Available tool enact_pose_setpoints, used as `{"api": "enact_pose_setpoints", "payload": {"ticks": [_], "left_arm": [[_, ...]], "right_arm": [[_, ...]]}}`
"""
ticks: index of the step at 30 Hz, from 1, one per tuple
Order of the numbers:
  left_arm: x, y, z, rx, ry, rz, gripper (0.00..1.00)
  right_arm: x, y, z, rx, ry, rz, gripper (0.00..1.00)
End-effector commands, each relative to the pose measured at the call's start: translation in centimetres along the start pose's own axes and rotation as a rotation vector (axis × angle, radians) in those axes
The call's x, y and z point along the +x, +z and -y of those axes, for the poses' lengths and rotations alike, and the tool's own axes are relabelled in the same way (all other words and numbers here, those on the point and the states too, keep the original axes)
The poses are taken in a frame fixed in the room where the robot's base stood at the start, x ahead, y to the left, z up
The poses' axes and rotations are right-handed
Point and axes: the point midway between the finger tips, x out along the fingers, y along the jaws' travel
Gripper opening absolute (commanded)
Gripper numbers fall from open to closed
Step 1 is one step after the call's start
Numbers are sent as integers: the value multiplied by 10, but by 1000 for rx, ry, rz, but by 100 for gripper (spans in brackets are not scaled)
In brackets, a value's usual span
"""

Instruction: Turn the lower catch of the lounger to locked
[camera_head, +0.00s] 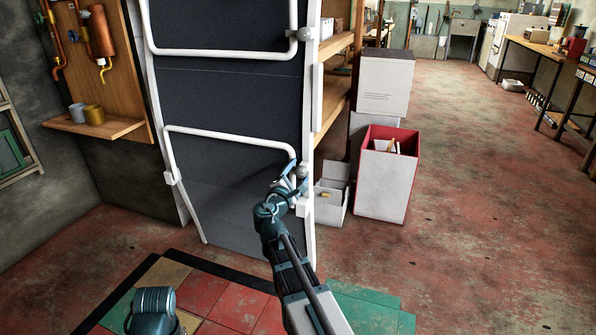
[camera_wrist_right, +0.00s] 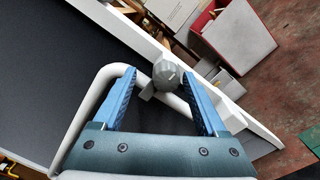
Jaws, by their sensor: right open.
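The lounger (camera_head: 240,105) stands upright, with dark fabric and white tube frames. Its lower catch (camera_head: 303,171) is a grey round knob on the right rail, at the corner of the lower white tube. In the right wrist view the lower catch (camera_wrist_right: 167,75) sits between the two blue fingertips, with gaps on both sides. My right gripper (camera_head: 295,177) is open around it; it also fills the right wrist view (camera_wrist_right: 161,78). Which way the catch is turned is hard to tell. A teal part of my left arm shows at the bottom left; its gripper is out of view.
A similar upper catch (camera_head: 305,34) sits higher on the same rail. A red-lined white bin (camera_head: 383,185) and an open white box (camera_head: 328,208) stand right of the lounger. A wooden shelf (camera_head: 95,128) with mugs is at left. The floor at right is clear.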

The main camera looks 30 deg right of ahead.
Motion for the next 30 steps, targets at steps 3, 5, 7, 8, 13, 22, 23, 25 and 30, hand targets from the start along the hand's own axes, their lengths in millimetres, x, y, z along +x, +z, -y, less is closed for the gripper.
{"api": "enact_pose_setpoints", "payload": {"ticks": [3, 5, 7, 8, 13, 22, 23, 25, 30], "left_arm": [[-1, 0, 0, 0, 0, 0, 74], [-2, 0, 0, 0, 0, 0, 74], [-3, 0, 0, 1, 0, 0, 74], [-4, 0, 0, 1, 0, 0, 74], [-6, 0, 1, 1, 0, 0, 74], [-7, 0, 1, 2, 0, 0, 74], [-8, 0, 1, 2, 0, 0, 74], [-8, 0, 1, 2, 0, 0, 74], [-8, 0, 1, 2, 0, 0, 74]], "right_arm": [[-19, 2, 0, 0, 1, -2, 74], [-32, 2, -1, 0, 2, -4, 74], [-48, 3, -2, 0, 2, -4, 74], [-54, 3, -2, 0, 3, -5, 74], [-89, 3, -4, 1, 3, -5, 74], [-125, 2, -6, 1, 3, -6, 74], [-127, 2, -7, 1, 3, -6, 74], [-129, 2, -7, 1, 3, -5, 74], [-130, 2, -7, 1, 2, -4, 74]]}}
